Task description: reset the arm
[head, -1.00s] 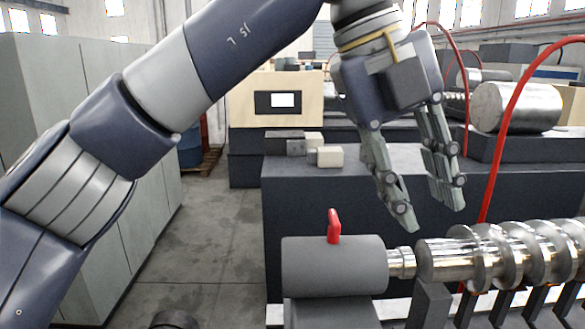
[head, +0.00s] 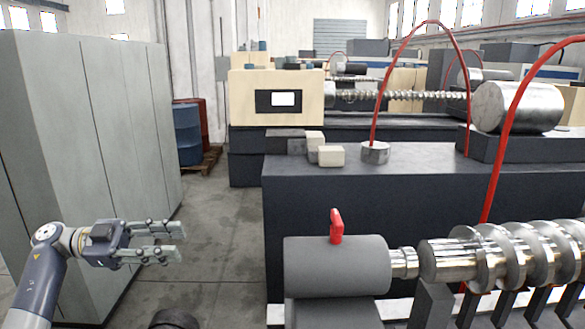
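My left gripper (head: 178,243) is at the lower left of the head view, in front of the grey cabinets. Its fingers point right and stand apart with nothing between them, so it is open and empty. It is well to the left of the grey cylinder (head: 336,264) with the red handle (head: 336,226), and apart from it. My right gripper does not show.
A metal screw shaft (head: 500,254) runs right from the grey cylinder. A dark bench (head: 400,200) behind it carries pale blocks (head: 331,156) and a metal disc (head: 375,152) with a red hose. Grey cabinets (head: 110,150) stand left. Floor (head: 215,235) between them is clear.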

